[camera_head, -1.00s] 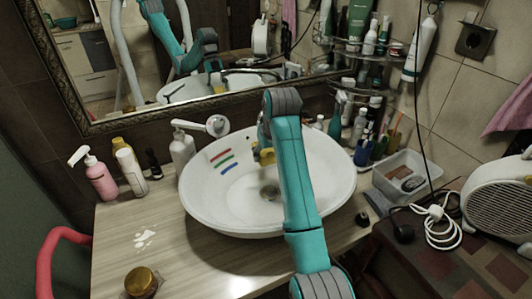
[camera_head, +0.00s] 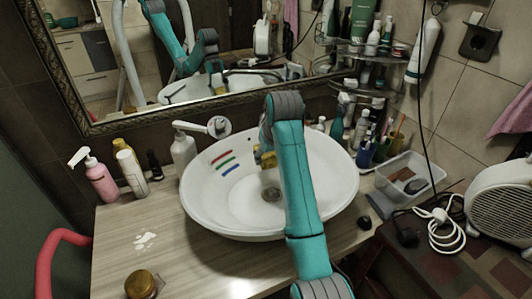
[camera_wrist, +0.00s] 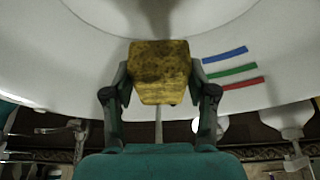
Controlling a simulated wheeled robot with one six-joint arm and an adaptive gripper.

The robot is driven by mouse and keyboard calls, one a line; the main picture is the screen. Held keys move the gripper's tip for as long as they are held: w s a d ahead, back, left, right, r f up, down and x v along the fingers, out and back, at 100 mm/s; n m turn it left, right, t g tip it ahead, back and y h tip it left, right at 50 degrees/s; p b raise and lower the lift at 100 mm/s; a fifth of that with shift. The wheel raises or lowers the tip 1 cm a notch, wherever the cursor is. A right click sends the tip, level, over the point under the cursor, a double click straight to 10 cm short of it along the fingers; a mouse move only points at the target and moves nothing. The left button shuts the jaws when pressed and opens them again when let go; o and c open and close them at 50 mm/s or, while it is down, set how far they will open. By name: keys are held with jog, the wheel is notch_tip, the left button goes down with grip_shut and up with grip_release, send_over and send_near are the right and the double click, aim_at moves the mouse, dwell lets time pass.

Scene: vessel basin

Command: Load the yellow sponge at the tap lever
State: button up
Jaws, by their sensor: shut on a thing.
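The yellow sponge (camera_wrist: 160,72), with dark speckles, is between the two fingers of my gripper (camera_wrist: 160,92) in the wrist view. My gripper is shut on it, over the back part of the white basin (camera_wrist: 238,48). In the head view the sponge (camera_head: 268,159) shows as a small yellow patch beside my teal arm, inside the outline of the basin (camera_head: 340,190). My arm hides most of the gripper there. A thin grey rod (camera_wrist: 158,132) shows below the sponge in the wrist view; I cannot tell whether it is the tap lever. The tap is not clearly visible in the head view.
A white pump bottle (camera_head: 183,150) stands behind the basin's left side, with a pink pump bottle (camera_head: 100,182) farther left. Bottles crowd the right back, near a clear plastic box (camera_head: 410,180). A framed mirror (camera_head: 220,100) is behind. The wooden counter (camera_head: 190,250) is mostly free at front left.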

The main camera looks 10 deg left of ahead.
jog(key=s+d, duration=0.1)
jog(key=s, duration=0.5)
jog(key=shift+s+d, duration=0.2)
dwell(1.9)
